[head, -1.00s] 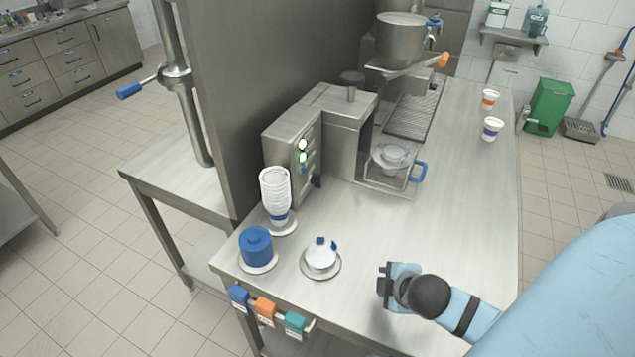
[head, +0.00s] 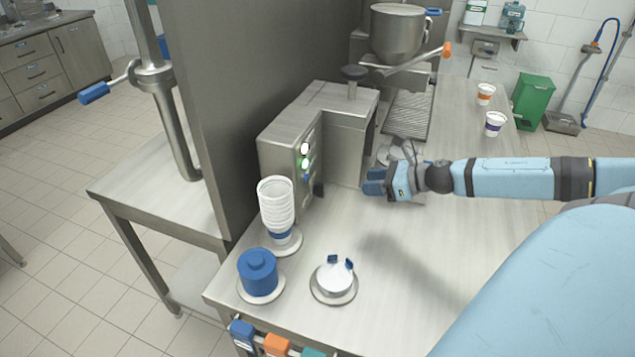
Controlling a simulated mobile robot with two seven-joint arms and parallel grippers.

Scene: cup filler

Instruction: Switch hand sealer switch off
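The hand sealer (head: 330,130) is a steel box machine with a dark knob on top. Its narrow front panel (head: 305,167) faces left and carries a white round light, a green lit spot and a small blue part below it. A small dark part (head: 318,190) sits at the panel's lower edge; which of these is the switch is too small to tell. My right gripper (head: 374,182) is just right of the sealer's body, pointing left, and hides part of the sealer's cup holder. Its finger gap is not clear. My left gripper is out of view.
A stack of white cups (head: 276,205) stands left of the panel's front. A blue lidded pot (head: 257,268) and a white round item (head: 335,275) stand nearer the counter's front edge. Two cups (head: 495,122) stand at the back right.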

